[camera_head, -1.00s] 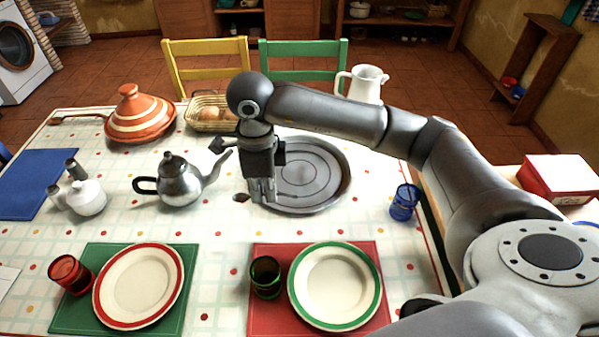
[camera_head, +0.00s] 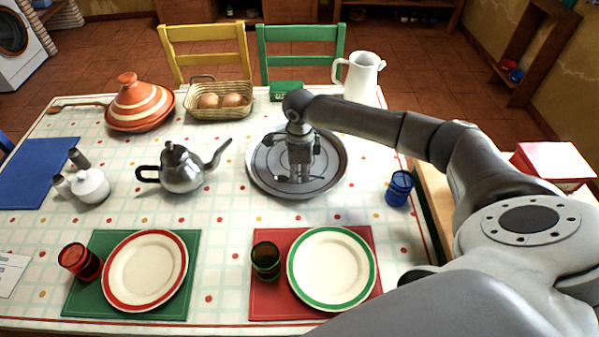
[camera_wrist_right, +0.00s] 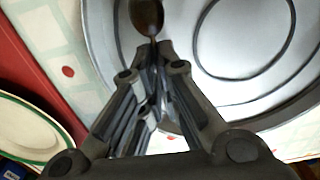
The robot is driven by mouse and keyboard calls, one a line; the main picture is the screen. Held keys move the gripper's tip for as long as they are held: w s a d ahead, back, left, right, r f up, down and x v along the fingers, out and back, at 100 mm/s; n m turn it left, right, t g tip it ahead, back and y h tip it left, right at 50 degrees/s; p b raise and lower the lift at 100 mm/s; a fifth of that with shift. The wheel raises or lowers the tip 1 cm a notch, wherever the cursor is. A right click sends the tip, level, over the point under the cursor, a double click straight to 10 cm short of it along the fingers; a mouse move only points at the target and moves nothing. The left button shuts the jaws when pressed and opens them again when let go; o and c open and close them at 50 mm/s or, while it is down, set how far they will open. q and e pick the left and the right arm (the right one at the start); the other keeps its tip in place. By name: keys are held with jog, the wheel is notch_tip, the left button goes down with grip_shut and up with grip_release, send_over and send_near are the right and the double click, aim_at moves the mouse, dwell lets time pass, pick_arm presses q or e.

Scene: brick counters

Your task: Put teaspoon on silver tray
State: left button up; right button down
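The teaspoon (camera_wrist_right: 147,17) shows in the right wrist view with its brown bowl ahead of my fingertips and its thin handle running back between them. My right gripper (camera_wrist_right: 155,62) is shut on the handle. In the head view my right gripper (camera_head: 298,178) points down over the front half of the round silver tray (camera_head: 330,172), and the spoon (camera_head: 281,178) shows small and dark at its fingertips. The tray also shows in the wrist view (camera_wrist_right: 205,95). I cannot tell whether the spoon touches the tray. My left gripper is out of view.
A silver teapot (camera_head: 182,170) stands left of the tray, a blue glass (camera_head: 399,189) to its right and a white jug (camera_head: 361,78) behind. An egg basket (camera_head: 219,103) is at the back. Plates (camera_head: 332,265) and a dark green glass (camera_head: 266,261) are in front.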

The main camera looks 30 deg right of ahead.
jog(key=shift+f, duration=0.5)
jog(key=shift+f, duration=0.1)
jog(key=c, duration=2.1)
grip_release()
jog(key=shift+f, duration=0.1)
jog(key=o, duration=0.5)
jog(key=shift+c, duration=0.2)
jog(key=shift+w+r, duration=0.1)
jog(key=shift+r, duration=0.3)
notch_tip(320, 180, up, 12)
jog(key=b, duration=0.2)
jog(key=shift+f, duration=0.15)
